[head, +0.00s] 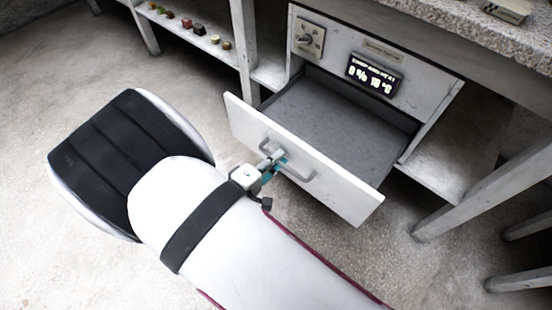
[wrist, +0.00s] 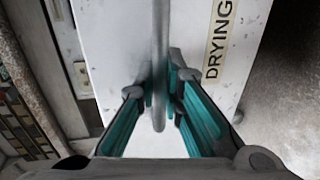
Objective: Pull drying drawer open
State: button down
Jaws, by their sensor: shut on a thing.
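The drying drawer (head: 340,180) has a white front and stands well out from its cabinet, with its grey inside floor (head: 345,125) bare. A "DRYING" label (wrist: 219,40) shows on the drawer front in the wrist view. The drawer's grey bar handle (head: 303,176) is on the front; it also shows in the wrist view (wrist: 160,60) between the fingers. My gripper (head: 277,160), with teal finger pads, is shut on the handle; in the wrist view its fingers (wrist: 161,90) lie on both sides of the bar.
The cabinet panel above the drawer carries a dial (head: 308,37) and a lit display (head: 374,75). A speckled stone worktop (head: 470,30) overhangs at the upper right. A low shelf (head: 200,35) at the back left holds several small coloured pieces. Concrete floor (head: 50,240) is clear at left.

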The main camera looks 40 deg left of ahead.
jog(key=c, duration=1.7)
grip_release()
